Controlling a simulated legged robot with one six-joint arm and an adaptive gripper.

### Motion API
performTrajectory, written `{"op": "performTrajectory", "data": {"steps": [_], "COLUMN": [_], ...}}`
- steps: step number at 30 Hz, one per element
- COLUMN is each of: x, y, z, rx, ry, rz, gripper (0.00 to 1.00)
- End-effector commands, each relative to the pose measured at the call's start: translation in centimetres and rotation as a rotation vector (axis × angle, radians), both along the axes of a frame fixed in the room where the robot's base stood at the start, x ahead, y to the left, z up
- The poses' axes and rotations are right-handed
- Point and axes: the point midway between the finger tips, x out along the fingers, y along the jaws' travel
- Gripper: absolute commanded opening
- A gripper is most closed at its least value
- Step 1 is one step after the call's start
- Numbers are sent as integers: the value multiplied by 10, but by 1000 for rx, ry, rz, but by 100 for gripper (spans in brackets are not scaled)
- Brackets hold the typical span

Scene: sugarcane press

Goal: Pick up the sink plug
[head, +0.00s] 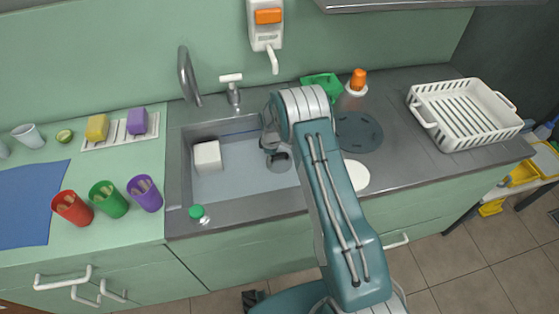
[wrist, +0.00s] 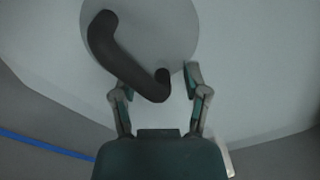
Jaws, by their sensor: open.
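The sink plug (wrist: 172,30) is a round grey disc with a thick dark curved handle (wrist: 130,60) in the wrist view. In the head view a dark grey round thing (head: 281,163), likely the plug, sits in the sink, partly hidden by my arm. My gripper (wrist: 157,85) is open, its two fingers on either side of the handle's lower end. Nothing is clasped; I cannot tell whether a finger touches the handle. In the head view my gripper is down in the sink and mostly hidden behind my wrist.
The steel sink (head: 232,210) also holds a white block (head: 207,157). A tap (head: 188,75) rises behind it. A green-capped bottle (head: 199,214) stands on the front rim. Red, green and purple cups (head: 145,193) are left; a white rack (head: 464,112) is right.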

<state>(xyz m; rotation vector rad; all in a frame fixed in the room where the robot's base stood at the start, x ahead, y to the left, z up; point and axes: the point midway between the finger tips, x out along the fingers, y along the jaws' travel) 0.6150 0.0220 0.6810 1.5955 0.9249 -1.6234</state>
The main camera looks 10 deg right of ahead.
Motion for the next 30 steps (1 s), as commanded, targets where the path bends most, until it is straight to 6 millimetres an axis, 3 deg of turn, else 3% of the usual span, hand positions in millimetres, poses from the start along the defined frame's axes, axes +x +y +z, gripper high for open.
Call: {"op": "performTrajectory", "data": {"steps": [5, 9, 22, 30], "x": [0, 0, 0, 1], "y": [0, -1, 0, 0], "z": [0, 0, 4, 54], "rx": [0, 1, 0, 0], "ry": [-1, -1, 0, -5], "rz": [1, 1, 0, 0], "gripper": [60, 0, 0, 0]}}
